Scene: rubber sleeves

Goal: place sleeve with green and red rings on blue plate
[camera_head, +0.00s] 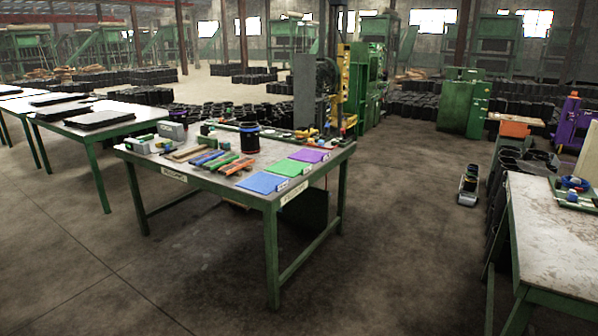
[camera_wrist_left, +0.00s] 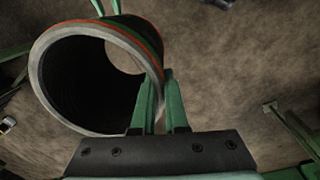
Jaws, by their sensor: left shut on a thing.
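A black sleeve (camera_wrist_left: 70,85) with a pale grey rim and green and red rings near its edge fills the upper left of the left wrist view. My left gripper (camera_wrist_left: 162,85) is shut on the sleeve's wall, with one green finger at the inside of the bore and the other outside. The sleeve is held above the floor. The blue plate (camera_head: 263,182) lies flat at the front corner of the table in the head view, with nothing on it. Neither gripper shows in the head view. My right gripper is not in view.
Green (camera_head: 283,168) and purple (camera_head: 309,155) plates lie behind the blue one. A black sleeve with a blue ring (camera_head: 249,139) stands on the table (camera_head: 190,180), near several tools. Another table (camera_head: 550,235) stands at right. Open floor (camera_head: 410,220) lies between.

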